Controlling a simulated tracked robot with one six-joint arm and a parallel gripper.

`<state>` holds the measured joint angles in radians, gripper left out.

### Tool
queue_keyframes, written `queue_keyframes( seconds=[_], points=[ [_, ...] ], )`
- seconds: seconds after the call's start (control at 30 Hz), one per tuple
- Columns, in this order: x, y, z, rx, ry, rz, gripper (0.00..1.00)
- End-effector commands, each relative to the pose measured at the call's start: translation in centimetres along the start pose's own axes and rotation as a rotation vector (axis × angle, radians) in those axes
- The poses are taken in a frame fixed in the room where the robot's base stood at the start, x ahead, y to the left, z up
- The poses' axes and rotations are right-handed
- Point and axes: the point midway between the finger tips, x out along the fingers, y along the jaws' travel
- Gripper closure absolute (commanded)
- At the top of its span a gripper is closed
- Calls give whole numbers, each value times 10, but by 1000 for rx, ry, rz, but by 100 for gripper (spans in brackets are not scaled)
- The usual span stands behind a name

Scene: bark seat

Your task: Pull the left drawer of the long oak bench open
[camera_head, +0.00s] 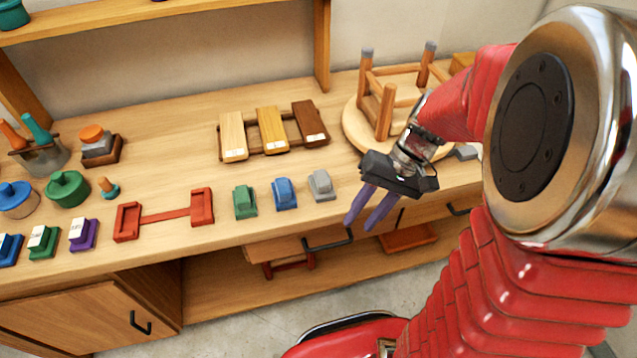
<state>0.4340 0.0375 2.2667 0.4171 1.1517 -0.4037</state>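The long oak bench (150,180) runs across the view, with its front edge sloping up to the right. Its left drawer (280,249) is under the front edge near the middle, with a black bar handle (328,243). The fingers point down at the bench's front edge, just right of the handle. I see no clear contact with the handle.
A second drawer handle (458,209) is farther right. Grey, blue and green blocks stand near the front edge, beside a red bracket (165,216). An upturned stool (385,110) stands behind my gripper. A lower shelf (230,290) and a cabinet door (85,318) are below.

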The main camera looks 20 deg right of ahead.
Motion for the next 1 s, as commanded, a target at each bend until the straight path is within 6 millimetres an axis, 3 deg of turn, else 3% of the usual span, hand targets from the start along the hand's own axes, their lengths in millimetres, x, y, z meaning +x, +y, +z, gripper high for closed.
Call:
queue_keyframes(
  seconds=[0.5, 1.0],
  points=[
    [47, 53, -36, 174, -133, -347, 71],
    [95, 114, -65, 333, -126, -726, 71]
  ],
)
